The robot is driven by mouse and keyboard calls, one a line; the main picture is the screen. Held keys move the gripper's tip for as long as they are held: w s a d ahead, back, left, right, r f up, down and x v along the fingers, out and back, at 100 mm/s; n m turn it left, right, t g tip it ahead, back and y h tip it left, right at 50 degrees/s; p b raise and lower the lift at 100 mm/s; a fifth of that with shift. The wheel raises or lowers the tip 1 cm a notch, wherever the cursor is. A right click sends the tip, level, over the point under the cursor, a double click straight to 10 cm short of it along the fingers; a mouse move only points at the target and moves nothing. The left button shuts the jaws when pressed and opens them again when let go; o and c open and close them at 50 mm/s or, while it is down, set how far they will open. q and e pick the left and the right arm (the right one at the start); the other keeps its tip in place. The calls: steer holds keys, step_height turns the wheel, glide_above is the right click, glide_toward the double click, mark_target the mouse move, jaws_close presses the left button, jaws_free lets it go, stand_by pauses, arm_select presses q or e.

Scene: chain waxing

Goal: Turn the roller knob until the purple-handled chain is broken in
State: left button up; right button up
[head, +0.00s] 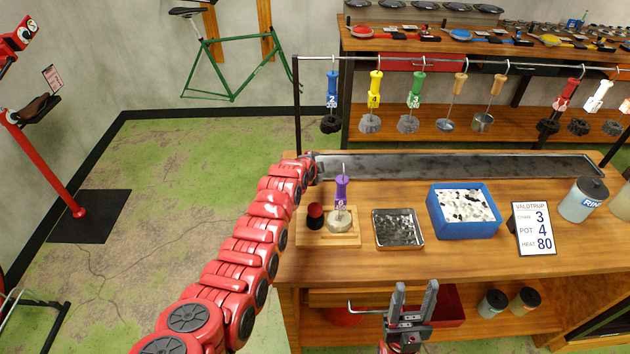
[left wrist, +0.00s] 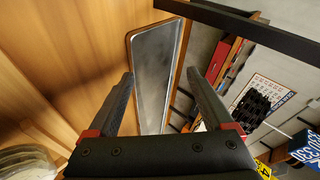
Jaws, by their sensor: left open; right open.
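The purple-handled chain (head: 341,188) stands upright on a wooden board at the table's left end. Its chain is a pale, round bundle at the handle's foot. The roller knob (head: 315,211), dark red on top, stands on the same board (head: 346,241), just left of the chain. My left arm reaches past the board's left side. My left gripper (left wrist: 162,82) is open and empty in the left wrist view, near the long metal trough (left wrist: 155,72). My right gripper (head: 414,294) is open and empty, in front of the table's front edge.
A metal tray (head: 398,242), a blue bin (head: 468,228) of black and white pieces and a sign (head: 534,228) stand right of the board. The trough (head: 460,166) runs along the back. Behind it, tools hang from a rail (head: 430,58). The table's front strip is clear.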

arm_select(q)
steer(key=s+d+r+m+g+y, duration=0.1)
steer(key=s+d+r+m+g, duration=0.1)
steer(key=s+r+m+g, duration=0.3)
step_height(320, 180, up, 5)
steer(key=m+g+y+p, duration=0.2)
steer(key=m+g, duration=0.1)
steer(key=g, duration=0.2)
glide_above(315, 207)
steer(key=shift+w+d+f, duration=0.1)
steer(key=shift+s, duration=0.25)
steer(key=shift+f, duration=0.85)
step_height(315, 207, down, 5)
steer(key=shift+b, duration=1.05)
step_height(315, 207, down, 3)
steer(key=b, duration=0.3)
steer(key=shift+w+r, duration=0.1)
steer(key=shift+r, duration=0.1)
steer(key=shift+f+b, duration=0.45)
steer(key=shift+b, duration=0.1)
steer(key=shift+r, duration=0.1)
